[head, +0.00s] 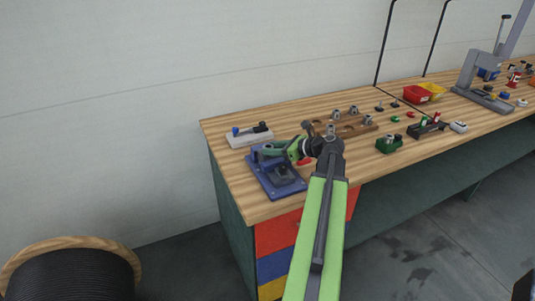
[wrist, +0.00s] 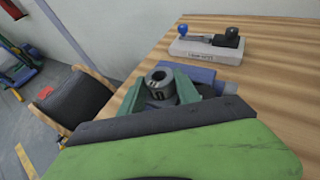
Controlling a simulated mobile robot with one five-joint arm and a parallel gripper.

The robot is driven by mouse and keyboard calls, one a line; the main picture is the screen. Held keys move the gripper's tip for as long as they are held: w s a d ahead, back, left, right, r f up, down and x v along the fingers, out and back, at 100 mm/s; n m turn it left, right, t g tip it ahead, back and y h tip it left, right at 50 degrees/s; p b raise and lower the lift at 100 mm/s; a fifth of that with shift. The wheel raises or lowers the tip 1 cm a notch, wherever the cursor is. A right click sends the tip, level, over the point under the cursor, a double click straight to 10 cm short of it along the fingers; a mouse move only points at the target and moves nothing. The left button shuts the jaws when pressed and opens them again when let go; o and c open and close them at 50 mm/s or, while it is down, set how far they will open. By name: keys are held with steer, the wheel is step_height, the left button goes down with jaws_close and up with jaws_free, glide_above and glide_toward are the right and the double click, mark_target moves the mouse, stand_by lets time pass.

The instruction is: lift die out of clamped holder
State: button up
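The die (wrist: 160,86) is a grey ring with a dark bore and markings, seen from above in the wrist view. My gripper (wrist: 158,92) has its dark green fingers on both sides of the die and appears shut on it. In the head view my gripper (head: 272,149) reaches left over the blue clamped holder (head: 272,187), which has a dark clamp part on its base plate. In the wrist view part of the blue holder (wrist: 198,73) shows behind the die. The fingers hide most of the holder, so I cannot tell whether the die still touches it.
A pale block with a blue-knobbed tool and a black-knobbed tool (head: 249,135) lies behind the holder. A wooden rack with grey rings (head: 358,129) and a green fixture (head: 389,145) stand to the right. The bench's left end (head: 232,180) is bare.

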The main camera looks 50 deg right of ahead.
jaws_close()
steer(key=shift+r, duration=0.1)
steer(key=shift+r+p, duration=0.6)
steer(key=shift+p, duration=0.1)
steer(key=s+d+r+p, duration=0.8)
steer(key=r+p, duration=0.1)
steer(key=shift+s+r+p, duration=0.3)
